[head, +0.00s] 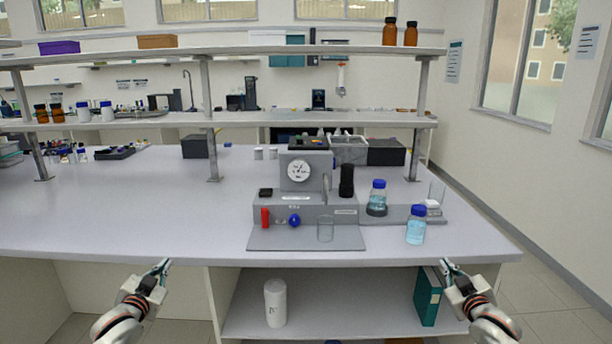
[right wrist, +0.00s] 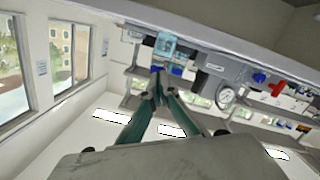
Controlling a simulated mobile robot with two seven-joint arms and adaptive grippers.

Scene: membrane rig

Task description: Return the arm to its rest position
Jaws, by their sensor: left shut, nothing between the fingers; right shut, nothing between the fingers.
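My left gripper (head: 163,268) is shut and empty, in front of the bench's front edge at the lower left of the head view. My right gripper (head: 446,266) is shut and empty, in front of the bench's front edge at the lower right. Its closed fingers also show in the right wrist view (right wrist: 157,75), touching nothing. The membrane rig (head: 297,207) stands on the bench with a round gauge (head: 299,171), a red handle (head: 265,218) and a blue knob (head: 295,220). Both grippers are clear of the rig.
Blue-capped bottles (head: 416,228) (head: 377,198) stand right of the rig, one near the front edge. An empty beaker (head: 325,229) stands on the rig's base. The bench (head: 120,210) is clear at left. Below are a white container (head: 275,304) and a teal binder (head: 428,297).

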